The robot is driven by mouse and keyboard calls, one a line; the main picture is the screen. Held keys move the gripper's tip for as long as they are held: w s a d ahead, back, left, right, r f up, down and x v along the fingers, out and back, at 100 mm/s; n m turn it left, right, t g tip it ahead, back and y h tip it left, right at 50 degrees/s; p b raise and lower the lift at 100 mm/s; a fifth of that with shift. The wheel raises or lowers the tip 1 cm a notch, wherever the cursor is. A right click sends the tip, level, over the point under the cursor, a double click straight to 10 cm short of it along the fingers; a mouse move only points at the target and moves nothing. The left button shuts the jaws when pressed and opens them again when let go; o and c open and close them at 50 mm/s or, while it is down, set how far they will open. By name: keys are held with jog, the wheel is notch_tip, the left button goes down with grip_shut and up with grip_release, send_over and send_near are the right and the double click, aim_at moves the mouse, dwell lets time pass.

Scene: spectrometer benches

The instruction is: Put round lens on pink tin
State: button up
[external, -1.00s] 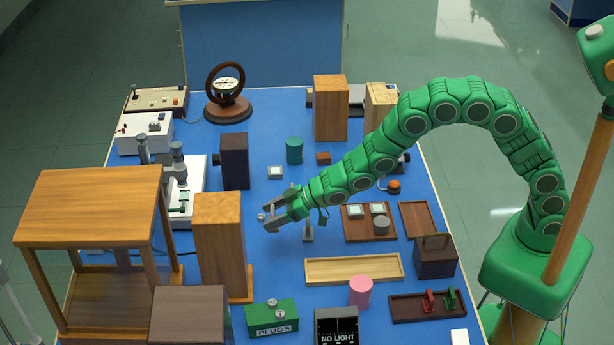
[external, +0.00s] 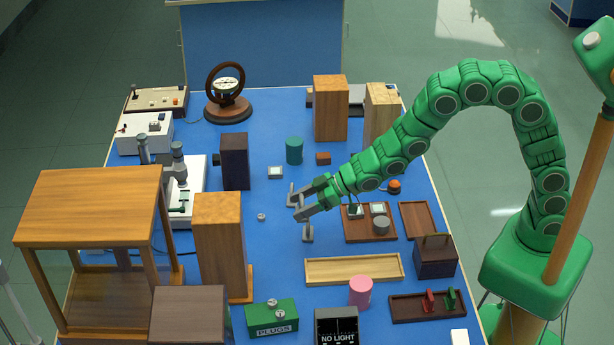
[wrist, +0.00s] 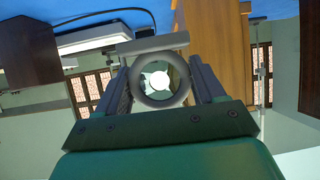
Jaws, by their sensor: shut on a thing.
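The round lens (wrist: 160,97) shows in the wrist view as a dark grey ring with a bright see-through middle, between the two fingers of my gripper (wrist: 160,84). My gripper (external: 299,204) is shut on it. In the external view the gripper hangs over the middle of the blue bench, pointing left, and I cannot make out the lens clearly there. The pink tin (external: 360,293) stands upright near the front of the bench, to the right of and nearer than my gripper. Its top looks bare.
A small grey stand (external: 307,234) shows just below the gripper. A shallow wooden tray (external: 353,270) lies between gripper and tin. The green plugs box (external: 271,318) and black no-light box (external: 337,327) are near the tin. A tall wooden block (external: 220,245) stands left.

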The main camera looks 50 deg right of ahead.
jog(key=s+a+r+n+g+y, duration=0.3)
jog(key=s+r+n+g, duration=0.3)
jog(key=s+r, duration=0.45)
jog(key=s+d+f+n+g, duration=0.2)
jog(key=s+d+n+g, duration=0.25)
jog(key=s, duration=0.65)
jog(key=s+d+f+n+g, duration=0.1)
jog(key=s+d+n+g, duration=0.3)
jog(key=s, duration=0.7)
jog(key=m+t, duration=0.1)
send_over(360, 281)
jog(key=d, duration=0.1)
jog(key=shift+h, duration=0.3)
jog(key=f, duration=0.6)
jog(key=s+f, duration=0.1)
jog(key=f, duration=0.1)
jog(key=shift+f, duration=0.4)
jog(key=shift+w+a+f, duration=0.25)
jog(key=shift+a+f, duration=0.05)
jog(key=shift+f, duration=0.2)
jog(key=shift+w+a+f, duration=0.2)
jog(key=shift+a+f, duration=0.05)
jog(key=shift+f, duration=1.55)
jog(key=shift+f, duration=0.1)
